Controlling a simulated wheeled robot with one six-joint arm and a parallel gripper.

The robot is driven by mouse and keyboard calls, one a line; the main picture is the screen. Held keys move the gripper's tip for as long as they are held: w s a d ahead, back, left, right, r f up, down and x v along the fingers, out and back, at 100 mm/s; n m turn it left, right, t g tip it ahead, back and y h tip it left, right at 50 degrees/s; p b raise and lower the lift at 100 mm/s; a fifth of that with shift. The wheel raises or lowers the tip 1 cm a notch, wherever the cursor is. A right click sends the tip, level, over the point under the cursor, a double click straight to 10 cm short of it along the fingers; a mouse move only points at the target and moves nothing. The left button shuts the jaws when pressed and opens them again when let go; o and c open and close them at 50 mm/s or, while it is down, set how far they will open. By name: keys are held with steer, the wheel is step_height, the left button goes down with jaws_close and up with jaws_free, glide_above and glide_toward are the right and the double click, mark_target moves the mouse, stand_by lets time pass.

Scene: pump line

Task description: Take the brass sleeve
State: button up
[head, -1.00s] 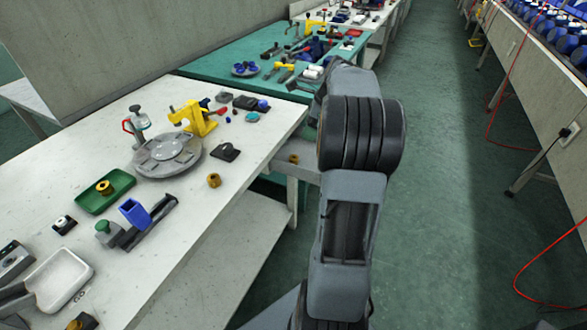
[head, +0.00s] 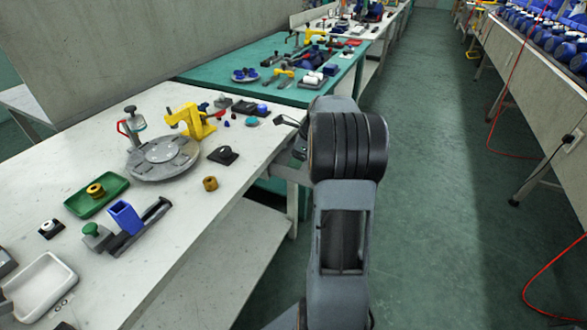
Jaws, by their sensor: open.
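A small brass sleeve (head: 210,183) stands on the white bench, near its right edge. A similar brass piece (head: 95,190) sits in the green tray (head: 112,181) to the left, so I cannot tell for certain which one is meant. The rest of the gripper is hidden behind my arm.
A round grey fixture plate (head: 150,172) with a yellow clamp (head: 190,120) stands behind the sleeve. A black block (head: 223,155) lies near it. A blue holder (head: 125,217) and white tray (head: 42,287) are nearer. The bench around the sleeve is mostly clear.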

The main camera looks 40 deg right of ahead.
steer(key=shift+x, duration=0.85)
steer(key=c, duration=1)
